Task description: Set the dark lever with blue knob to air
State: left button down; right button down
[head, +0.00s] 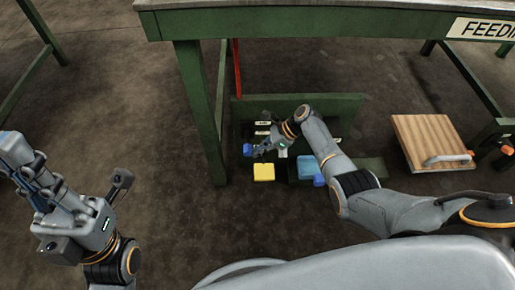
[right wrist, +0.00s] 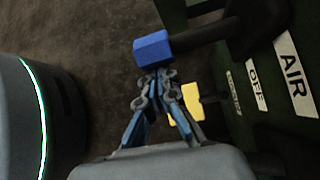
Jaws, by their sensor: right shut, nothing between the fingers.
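The blue knob (right wrist: 153,48) sits at the end of a dark lever (right wrist: 204,36) in the right wrist view. The lever reaches across to its hub on a dark green panel, whose white labels read AIR (right wrist: 293,73), OFF (right wrist: 256,82) and a third, smaller word. My right gripper (right wrist: 156,76) is shut and empty, its tips right at the knob's lower side; I cannot tell whether they touch. In the head view the knob (head: 247,150) shows just left of my right gripper (head: 259,151), which partly hides the panel. My left gripper (head: 20,165) is at the far left, away from the panel.
A green table (head: 340,22) with legs stands above and around the panel. A yellow block (head: 264,173) and a light blue one (head: 306,167) are low by the panel. A wooden board with a handle (head: 425,140) is at right.

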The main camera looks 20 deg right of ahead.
notch_tip(320, 180, up, 2)
jog(key=shift+w+r+m+g+y, duration=0.2)
jog(key=shift+m+g+y, duration=0.3)
jog(key=shift+g, duration=0.7)
jog(key=shift+r, duration=0.15)
jog(key=shift+r+p, duration=0.1)
jog(key=shift+p, duration=0.25)
jog(key=shift+r+p, duration=0.8)
jog(key=shift+p, duration=0.05)
